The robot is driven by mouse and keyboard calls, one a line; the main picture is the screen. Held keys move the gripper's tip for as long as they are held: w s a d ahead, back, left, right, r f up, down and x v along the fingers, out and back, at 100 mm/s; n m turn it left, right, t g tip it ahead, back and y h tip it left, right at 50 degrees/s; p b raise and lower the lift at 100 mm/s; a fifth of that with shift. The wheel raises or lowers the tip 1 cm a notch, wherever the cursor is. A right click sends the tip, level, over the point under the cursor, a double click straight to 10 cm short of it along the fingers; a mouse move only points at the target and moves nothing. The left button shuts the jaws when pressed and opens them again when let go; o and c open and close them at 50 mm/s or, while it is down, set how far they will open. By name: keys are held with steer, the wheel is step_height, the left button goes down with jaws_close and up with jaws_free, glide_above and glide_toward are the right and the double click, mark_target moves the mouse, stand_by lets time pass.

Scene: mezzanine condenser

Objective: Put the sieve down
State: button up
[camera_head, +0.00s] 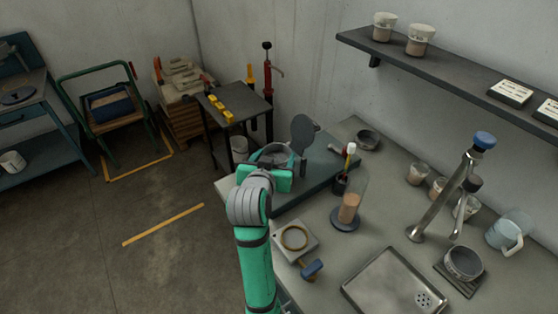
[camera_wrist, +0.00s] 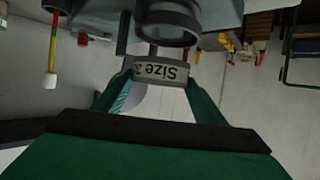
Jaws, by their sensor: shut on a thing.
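In the wrist view, my gripper (camera_wrist: 158,92) is shut on the sieve (camera_wrist: 160,73), a grey band whose label reads "Size 3" upside down. A round grey ring (camera_wrist: 168,20) of a blue-grey apparatus is close beyond it. I cannot tell whether the sieve touches it. In the head view, my gripper (camera_head: 265,178) is at the left part of the blue-grey apparatus (camera_head: 315,172) on the bench. A dark round disc (camera_head: 303,130) stands upright there. My gripper hides much of the sieve and the spot beneath it.
A clear cylinder with brown powder (camera_head: 348,208) and a dark cup of tools (camera_head: 341,184) stand right of the apparatus. A shelf (camera_head: 440,75) overhangs the back.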

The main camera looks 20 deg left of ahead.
mark_target(277, 157)
steer(key=shift+w+f, duration=0.45)
steer(key=shift+f, duration=0.05)
steer(key=f, duration=0.3)
steer(key=shift+w+a, duration=0.2)
steer(key=shift+w, duration=0.1)
steer(key=shift+d+f, duration=0.1)
steer(key=shift+f, duration=0.25)
steer(key=shift+f, duration=0.15)
steer(key=o, duration=1.1)
steer(key=shift+o, duration=0.2)
